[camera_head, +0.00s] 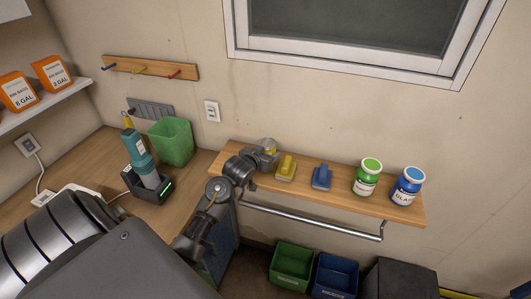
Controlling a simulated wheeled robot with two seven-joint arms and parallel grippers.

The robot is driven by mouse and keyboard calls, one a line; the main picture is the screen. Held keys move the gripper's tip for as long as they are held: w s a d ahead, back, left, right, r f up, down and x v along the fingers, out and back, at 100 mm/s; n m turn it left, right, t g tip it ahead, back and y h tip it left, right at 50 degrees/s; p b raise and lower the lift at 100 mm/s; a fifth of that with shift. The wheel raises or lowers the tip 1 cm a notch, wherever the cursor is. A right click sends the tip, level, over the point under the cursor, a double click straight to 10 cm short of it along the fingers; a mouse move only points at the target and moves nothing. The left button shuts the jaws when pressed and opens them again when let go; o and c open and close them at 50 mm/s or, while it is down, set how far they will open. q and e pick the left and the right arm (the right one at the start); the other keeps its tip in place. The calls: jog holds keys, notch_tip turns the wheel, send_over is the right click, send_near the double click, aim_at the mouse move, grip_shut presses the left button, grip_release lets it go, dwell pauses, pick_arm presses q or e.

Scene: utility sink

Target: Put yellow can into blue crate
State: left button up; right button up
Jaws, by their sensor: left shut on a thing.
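A yellow can (271,144) shows only its upper part at the left end of the wooden wall shelf. My left gripper (267,154) is shut on it, and the gripper and wrist hide the can's lower part. I cannot tell whether the can touches the shelf. The blue crate (335,274) stands low, below the shelf and to the right of the can. My right gripper is not in view.
The shelf (330,196) also holds a yellow brush (286,167), a blue brush (322,177), a green-lidded jar (367,177) and a blue-lidded jar (407,186). A metal rail (315,223) runs below it. A green crate (291,266) and a dark box (400,279) flank the blue crate.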

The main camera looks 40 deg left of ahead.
pick_arm(q)
jog(key=shift+f, duration=0.15)
jog(key=o, duration=1)
jog(key=shift+c, duration=0.2)
